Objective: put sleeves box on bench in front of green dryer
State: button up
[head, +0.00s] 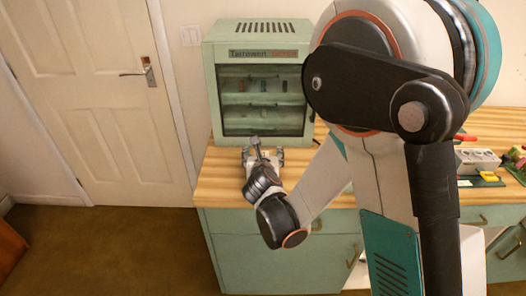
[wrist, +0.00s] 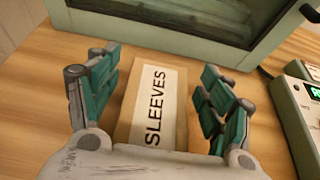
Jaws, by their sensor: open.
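The sleeves box (wrist: 170,98) is a brown box with a white label reading SLEEVES. In the wrist view it rests on the wooden bench top (wrist: 40,85), close in front of the green dryer (wrist: 190,22). My gripper (wrist: 160,90) is open, with one teal finger on each side of the box and gaps between fingers and box. The box's near end is hidden behind my gripper's palm. In the head view my gripper (head: 262,155) is low in front of the dryer (head: 262,85), whose glass door is shut; the box is mostly hidden there.
A device with a green display (wrist: 305,100) stands right of the box. In the head view a grey box (head: 478,160) and green and yellow items (head: 490,177) lie farther right on the bench. My arm blocks the middle. A white door (head: 90,90) is at left.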

jog(key=p+v, duration=0.2)
jog(key=v, duration=0.7)
jog(key=shift+s, duration=0.2)
